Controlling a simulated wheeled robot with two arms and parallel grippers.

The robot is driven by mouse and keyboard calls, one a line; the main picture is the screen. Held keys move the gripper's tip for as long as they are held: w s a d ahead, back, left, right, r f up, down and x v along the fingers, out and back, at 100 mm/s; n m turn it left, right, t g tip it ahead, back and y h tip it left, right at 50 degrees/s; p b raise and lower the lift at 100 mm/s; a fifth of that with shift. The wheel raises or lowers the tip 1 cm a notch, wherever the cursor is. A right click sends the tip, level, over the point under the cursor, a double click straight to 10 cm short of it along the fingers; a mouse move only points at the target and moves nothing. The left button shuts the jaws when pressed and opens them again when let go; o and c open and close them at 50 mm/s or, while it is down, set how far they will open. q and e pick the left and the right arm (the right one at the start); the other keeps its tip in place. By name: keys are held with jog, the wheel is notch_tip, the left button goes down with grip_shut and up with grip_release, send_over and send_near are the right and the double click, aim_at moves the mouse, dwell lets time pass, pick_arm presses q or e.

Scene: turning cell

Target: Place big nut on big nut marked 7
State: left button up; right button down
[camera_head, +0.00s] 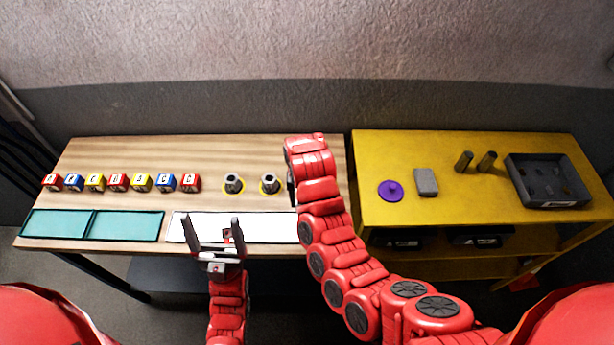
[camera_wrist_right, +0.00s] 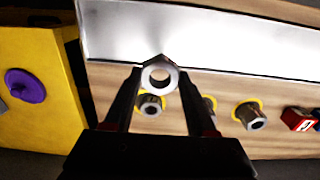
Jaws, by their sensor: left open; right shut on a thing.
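A grey hex big nut (camera_wrist_right: 160,75) is pinched between the fingertips of my right gripper (camera_wrist_right: 158,84) in the right wrist view. In that view, another nut (camera_wrist_right: 151,106) stands on a yellow ring just below the held one in the picture. A second is partly hidden by a finger, and a third (camera_wrist_right: 250,116) stands to the right. In the head view, two standing nuts (camera_head: 232,183) (camera_head: 269,184) show; my right arm hides its gripper and the held nut. No number 7 is readable. My left gripper (camera_head: 212,222) is open and empty over the white panel.
The white panel (camera_head: 275,228) and teal trays (camera_head: 127,226) line the wooden table's front. Several lettered cubes (camera_head: 117,183) stand in a row at left. The yellow table at right holds a purple disc (camera_head: 390,190), grey block (camera_head: 426,182), two cylinders and a dark bin (camera_head: 521,190).

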jog(key=w+b, duration=0.1)
jog(key=w, duration=0.1)
jog(key=w+b, duration=0.2)
jog(key=w+f+b, duration=0.1)
jog(key=w+b, duration=0.1)
jog(key=w, duration=0.1)
jog(key=shift+d+f, duration=0.1)
jog(key=shift+d, duration=0.3)
jog(key=w+b, duration=0.2)
jog(key=b, duration=0.1)
jog(key=w+b, duration=0.1)
jog(key=b, duration=0.1)
jog(key=shift+w+d+f, duration=0.1)
jog(key=shift+w+f, duration=0.15)
jog(key=shift+f, duration=0.05)
jog(key=shift+w+b, duration=0.15)
jog(key=shift+b, duration=0.2)
jog(key=shift+w+r, duration=0.2)
jog(key=b, duration=0.3)
jog(key=shift+w+f+b, duration=0.2)
jog(key=shift+w+b, duration=0.15)
jog(key=shift+w, duration=0.05)
notch_tip(320, 180, down, 3)
jog(key=shift+f+b, duration=0.1)
jog(key=shift+b, duration=0.6)
